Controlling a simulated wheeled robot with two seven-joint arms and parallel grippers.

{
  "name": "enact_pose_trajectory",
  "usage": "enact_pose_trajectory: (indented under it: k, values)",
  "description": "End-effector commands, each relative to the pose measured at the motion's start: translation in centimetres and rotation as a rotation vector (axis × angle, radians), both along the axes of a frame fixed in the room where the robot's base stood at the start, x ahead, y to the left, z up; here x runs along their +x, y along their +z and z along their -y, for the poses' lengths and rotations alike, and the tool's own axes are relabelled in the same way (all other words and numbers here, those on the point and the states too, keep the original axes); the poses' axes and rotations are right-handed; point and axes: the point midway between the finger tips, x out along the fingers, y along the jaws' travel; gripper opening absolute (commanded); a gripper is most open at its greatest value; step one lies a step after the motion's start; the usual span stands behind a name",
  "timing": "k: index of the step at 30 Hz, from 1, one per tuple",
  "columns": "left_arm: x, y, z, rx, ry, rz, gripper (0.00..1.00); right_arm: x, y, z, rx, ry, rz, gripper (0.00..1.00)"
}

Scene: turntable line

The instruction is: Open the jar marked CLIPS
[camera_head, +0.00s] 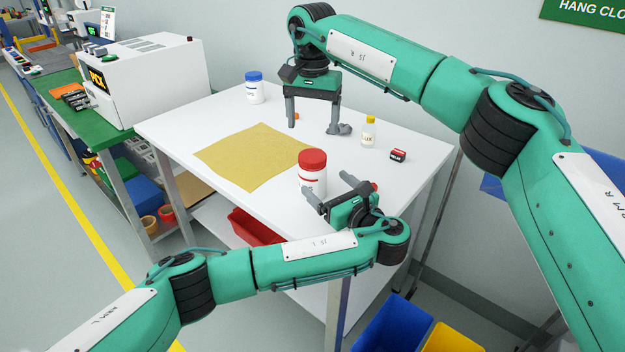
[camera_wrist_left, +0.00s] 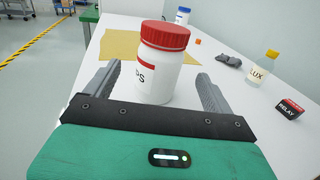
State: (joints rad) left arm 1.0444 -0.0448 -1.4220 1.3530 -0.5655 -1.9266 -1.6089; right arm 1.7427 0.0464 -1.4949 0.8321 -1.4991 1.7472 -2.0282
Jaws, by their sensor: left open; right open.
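A white jar with a red lid (camera_head: 312,181) stands upright on the white table near its front edge. In the left wrist view the red-lidded jar (camera_wrist_left: 156,78) shows the label end "PS"; the rest of the word is turned out of sight. My left gripper (camera_head: 328,187) is open and low beside the jar; in its wrist view the two fingers (camera_wrist_left: 160,90) lie either side of the jar body, with gaps visible. The lid is on. My right gripper (camera_head: 313,120) is open and empty, pointing down over the back of the table.
A blue-lidded white jar (camera_head: 254,93) stands at the back left. A yellow mat (camera_head: 245,158) lies left of the red-lidded jar. A LUX bottle (camera_head: 368,134), a RELAY box (camera_head: 398,155), a grey lump (camera_wrist_left: 229,60) and a small orange piece (camera_wrist_left: 197,41) sit further back and right.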

Motion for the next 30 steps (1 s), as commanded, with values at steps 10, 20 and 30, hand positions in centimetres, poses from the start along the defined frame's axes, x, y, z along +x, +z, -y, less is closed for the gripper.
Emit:
enact_pose_trajectory:
  k: [10,20,30]
  values:
    - [5.4,0.0,-3.7,0.0,0.003,0.0,0.87,0.0,-0.1,0.0,0.0,0.0,0.0,0.77]
    - [7.3,0.0,-4.8,-0.001,0.001,-0.001,0.87,0.0,-0.1,0.0,0.0,0.0,0.0,0.77]
    - [7.3,0.0,-4.8,-0.001,0.0,-0.001,0.65,0.0,-0.1,0.0,0.0,0.0,0.0,0.77]
